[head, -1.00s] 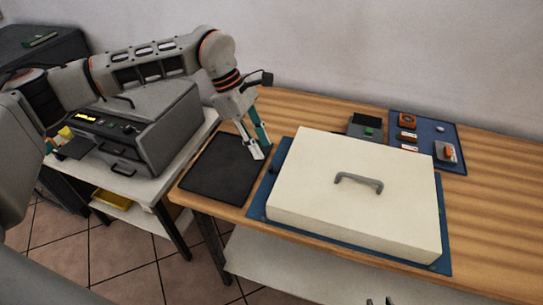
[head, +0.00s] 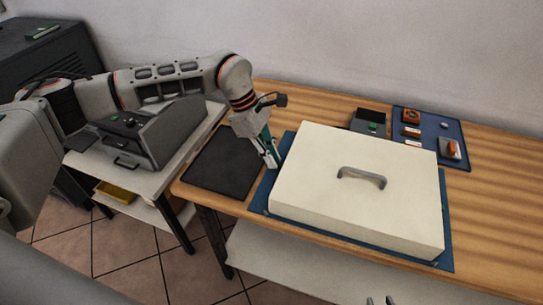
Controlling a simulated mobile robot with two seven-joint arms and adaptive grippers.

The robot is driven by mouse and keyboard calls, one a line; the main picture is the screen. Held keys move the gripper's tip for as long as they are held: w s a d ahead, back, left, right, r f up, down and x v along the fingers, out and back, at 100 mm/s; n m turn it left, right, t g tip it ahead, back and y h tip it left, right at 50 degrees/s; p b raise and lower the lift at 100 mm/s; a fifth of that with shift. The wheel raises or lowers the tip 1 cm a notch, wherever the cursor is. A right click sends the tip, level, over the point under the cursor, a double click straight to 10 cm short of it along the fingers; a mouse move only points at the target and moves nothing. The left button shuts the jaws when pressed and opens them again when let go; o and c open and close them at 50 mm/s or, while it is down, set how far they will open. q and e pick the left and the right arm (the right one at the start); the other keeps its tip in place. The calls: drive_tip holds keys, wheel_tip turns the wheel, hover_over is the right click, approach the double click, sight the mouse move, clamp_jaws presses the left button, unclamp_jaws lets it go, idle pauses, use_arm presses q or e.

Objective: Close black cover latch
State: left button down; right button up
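A large cream cover (head: 325,195) with a grey handle (head: 362,177) sits on a blue base (head: 448,255) on the wooden table. I cannot make out a black latch on it; its far sides are hidden. My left gripper (head: 273,163) points down beside the cover's left edge, near the back-left corner. Its fingers look close together, but I cannot tell whether they are fully shut or touch anything.
A dark mat (head: 222,162) lies left of the cover. A small dark tray (head: 368,121) and a blue board (head: 432,128) with several orange and white parts lie behind it. A grey machine (head: 150,135) stands on a side table at the left. The table's right end is clear.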

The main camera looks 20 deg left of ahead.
use_arm(q)
drive_tip(key=shift+d+r, duration=0.1)
drive_tip(key=shift+d, duration=0.7)
drive_tip(key=c, duration=2.1)
unclamp_jaws()
drive_tip(key=shift+d, duration=0.1)
drive_tip(key=shift+a+r, duration=0.1)
drive_tip(key=shift+a, duration=0.1)
drive_tip(key=v, duration=1.1)
drive_tip(key=shift+a+r, duration=0.1)
drive_tip(key=shift+r, duration=0.2)
